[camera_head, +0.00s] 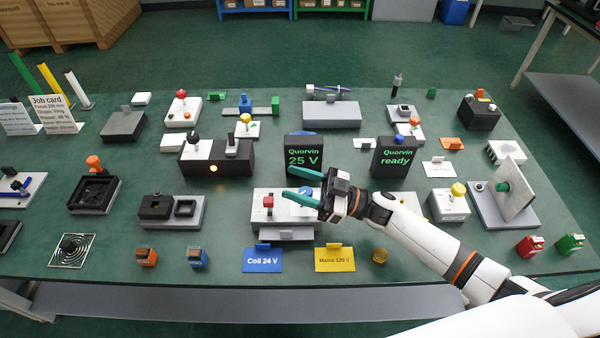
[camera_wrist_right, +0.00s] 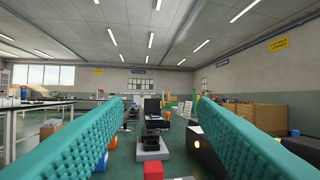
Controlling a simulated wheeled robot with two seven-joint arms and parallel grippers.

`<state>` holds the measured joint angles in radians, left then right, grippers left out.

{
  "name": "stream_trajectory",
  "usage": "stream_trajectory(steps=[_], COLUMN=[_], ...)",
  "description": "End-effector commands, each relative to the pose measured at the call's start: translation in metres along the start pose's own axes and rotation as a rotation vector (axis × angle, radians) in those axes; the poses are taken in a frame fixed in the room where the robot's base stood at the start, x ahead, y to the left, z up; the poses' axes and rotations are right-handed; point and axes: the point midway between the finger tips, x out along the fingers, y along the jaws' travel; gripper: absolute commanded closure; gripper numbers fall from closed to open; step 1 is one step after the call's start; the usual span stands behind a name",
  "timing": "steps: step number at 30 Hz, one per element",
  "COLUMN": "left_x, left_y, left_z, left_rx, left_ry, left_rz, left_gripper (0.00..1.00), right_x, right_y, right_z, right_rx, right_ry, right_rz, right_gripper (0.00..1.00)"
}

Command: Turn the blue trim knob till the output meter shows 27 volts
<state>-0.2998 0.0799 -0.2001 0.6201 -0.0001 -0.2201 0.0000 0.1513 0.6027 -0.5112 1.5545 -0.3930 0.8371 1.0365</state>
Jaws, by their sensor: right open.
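The output meter (camera_head: 304,148), a dark block with green text, reads "Quorvin 25 V". In front of it stands a white box (camera_head: 262,220) with a red knob (camera_head: 268,201) on its left. A small patch of the blue knob (camera_head: 306,190) shows between the fingers of my right gripper (camera_head: 290,183); the rest is hidden. The right gripper is open, its teal fingers pointing left over the box. I cannot tell whether they touch the knob. In the wrist view both fingers stand wide apart, with a red block (camera_wrist_right: 153,171) low between them. My left gripper is not in view.
A second display (camera_head: 394,155) reads "Quorvin ready". A black and white unit (camera_head: 216,160) with a lit lamp stands left of the meter. Blue "Coil 24 V" (camera_head: 263,261) and yellow "Mains 120 V" (camera_head: 335,259) cards lie in front. A job card (camera_head: 53,115) stands far left.

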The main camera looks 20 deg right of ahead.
Motion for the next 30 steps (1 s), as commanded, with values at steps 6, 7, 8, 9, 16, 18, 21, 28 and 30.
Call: stream_trajectory(steps=[6, 7, 8, 9, 16, 18, 21, 28, 30], left_x=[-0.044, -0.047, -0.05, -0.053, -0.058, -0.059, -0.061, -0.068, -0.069], left_y=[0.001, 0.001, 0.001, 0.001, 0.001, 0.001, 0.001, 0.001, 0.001], left_z=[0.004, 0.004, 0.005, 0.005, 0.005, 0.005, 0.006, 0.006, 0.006], left_rx=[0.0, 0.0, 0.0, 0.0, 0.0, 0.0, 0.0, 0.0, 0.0], left_ry=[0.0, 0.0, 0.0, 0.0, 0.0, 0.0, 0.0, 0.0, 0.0], left_rz=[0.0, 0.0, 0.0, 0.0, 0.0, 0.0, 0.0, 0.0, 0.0], left_gripper=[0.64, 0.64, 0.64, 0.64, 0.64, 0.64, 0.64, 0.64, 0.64], right_x=[-0.059, -0.068, -0.076, -0.086, -0.11, -0.105, -0.093, -0.054, -0.044], right_y=[0.013, 0.015, 0.017, 0.019, 0.024, 0.021, 0.013, -0.012, -0.019], right_z=[-0.015, -0.018, -0.02, -0.023, -0.033, -0.034, -0.038, -0.049, -0.052], right_rx=[-0.036, -0.042, -0.047, -0.052, -0.07, -0.072, -0.071, -0.071, -0.071], right_ry=[0.135, 0.159, 0.182, 0.211, 0.293, 0.294, 0.292, 0.29, 0.291], right_rz=[-0.372, -0.408, -0.441, -0.477, -0.565, -0.566, -0.565, -0.564, -0.564], right_gripper=[0.48, 0.48, 0.48, 0.48, 0.48, 0.48, 0.48, 0.48, 0.48])
